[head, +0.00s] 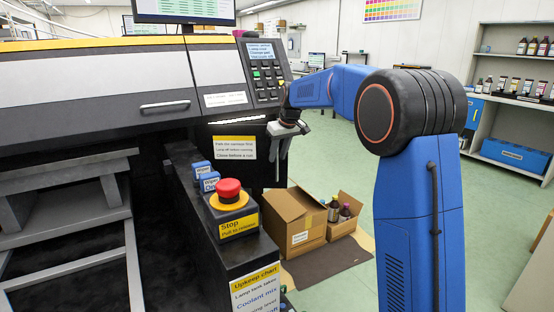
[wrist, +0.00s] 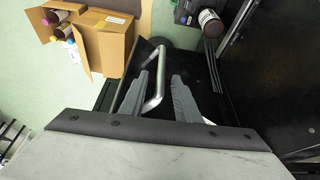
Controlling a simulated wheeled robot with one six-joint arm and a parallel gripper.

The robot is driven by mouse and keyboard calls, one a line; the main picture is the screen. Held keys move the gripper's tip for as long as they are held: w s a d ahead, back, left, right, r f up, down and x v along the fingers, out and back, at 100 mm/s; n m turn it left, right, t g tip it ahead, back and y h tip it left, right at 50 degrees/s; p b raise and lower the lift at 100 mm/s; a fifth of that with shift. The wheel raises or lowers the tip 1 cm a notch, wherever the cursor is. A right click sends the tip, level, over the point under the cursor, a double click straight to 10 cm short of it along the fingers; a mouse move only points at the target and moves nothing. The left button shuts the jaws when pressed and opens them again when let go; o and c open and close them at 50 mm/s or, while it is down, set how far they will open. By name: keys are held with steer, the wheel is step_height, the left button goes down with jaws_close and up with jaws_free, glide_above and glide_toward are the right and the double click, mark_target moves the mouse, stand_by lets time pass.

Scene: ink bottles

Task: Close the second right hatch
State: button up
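In the wrist view a black hatch panel (wrist: 190,72) carries a bent silver bar handle (wrist: 155,92). I take it for a right-side hatch, but cannot tell whether it is the second one. My gripper (wrist: 170,75) is open, its two grey fingers apart over the panel. The handle shows close to the left finger and partly between the fingers; contact is unclear. A dark bottle with a white label (wrist: 210,22) stands beside the panel. In the head view my gripper (head: 277,172) points down beside the machine's right end; the hatch is hidden there.
An open cardboard box (head: 290,215) and a smaller box with bottles (head: 343,215) stand on the floor near my gripper. A red stop button (head: 229,188) tops the machine's dark rail. Shelves (head: 510,95) hold bottles at right. Green floor (head: 330,150) is clear behind the boxes.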

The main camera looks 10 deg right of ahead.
steer(key=shift+x, duration=1.15)
steer(key=shift+c, duration=0.5)
